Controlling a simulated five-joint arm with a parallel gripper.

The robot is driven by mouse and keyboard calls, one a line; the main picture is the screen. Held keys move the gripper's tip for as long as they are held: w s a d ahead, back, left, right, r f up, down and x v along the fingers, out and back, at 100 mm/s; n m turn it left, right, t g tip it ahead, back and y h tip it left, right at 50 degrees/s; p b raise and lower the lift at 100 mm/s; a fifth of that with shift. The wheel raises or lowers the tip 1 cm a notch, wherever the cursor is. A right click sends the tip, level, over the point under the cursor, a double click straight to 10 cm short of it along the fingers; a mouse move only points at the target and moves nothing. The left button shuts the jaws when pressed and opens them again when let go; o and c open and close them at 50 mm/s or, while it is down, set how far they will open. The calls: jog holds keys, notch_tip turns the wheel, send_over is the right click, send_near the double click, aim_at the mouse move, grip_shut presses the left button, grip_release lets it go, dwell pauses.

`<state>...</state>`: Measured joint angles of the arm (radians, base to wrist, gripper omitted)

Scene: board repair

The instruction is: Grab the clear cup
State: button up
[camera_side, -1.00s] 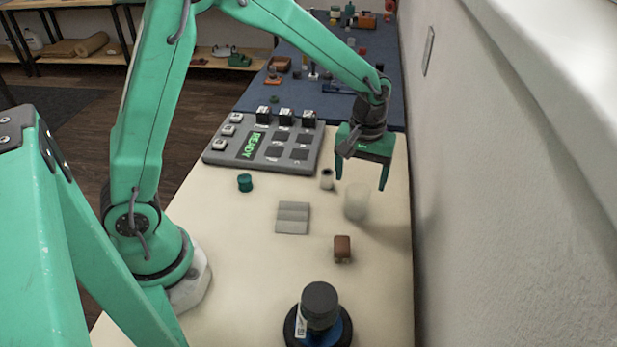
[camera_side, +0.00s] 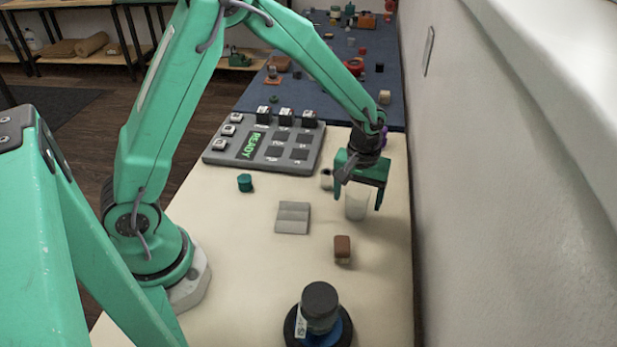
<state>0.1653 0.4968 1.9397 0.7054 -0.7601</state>
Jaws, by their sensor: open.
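The clear cup (camera_side: 356,206) is a pale, translucent cylinder standing upright on the cream table, right of centre. My gripper (camera_side: 357,203) is open and points down over it. One finger shows on the left side of the cup and the other on its right side.
A small white and dark cylinder (camera_side: 326,179) stands close left of my gripper. A brown block (camera_side: 342,249) and a grey stepped block (camera_side: 293,217) lie nearer. A dark-capped blue container (camera_side: 320,308) stands in front. A button panel (camera_side: 223,152) lies behind; the wall is right.

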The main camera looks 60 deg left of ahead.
jog(key=shift+f, duration=0.75)
jog(key=c, duration=1)
